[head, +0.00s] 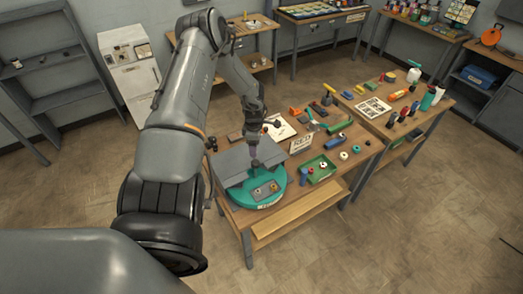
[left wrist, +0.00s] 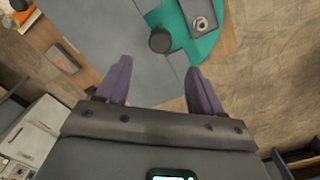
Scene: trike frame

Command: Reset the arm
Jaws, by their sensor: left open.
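My left arm reaches in from the lower left of the head view and bends down over the near wooden table. My left gripper (left wrist: 156,68) shows in the left wrist view with its two purple fingers spread apart and nothing between them. In the head view the gripper is small and sits above a teal round base (head: 274,198) with a grey plate (head: 232,164). The teal base (left wrist: 212,46) and a dark round knob (left wrist: 160,40) lie beyond the fingers in the left wrist view. My right gripper is not in view.
The near table (head: 345,172) also holds a green tray (head: 318,168), a small sign (head: 301,143) and several tools. A second table (head: 452,97) with bottles and a sheet stands behind at the right. A white cabinet (head: 130,72) and grey shelves stand at the left. The floor at lower right is clear.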

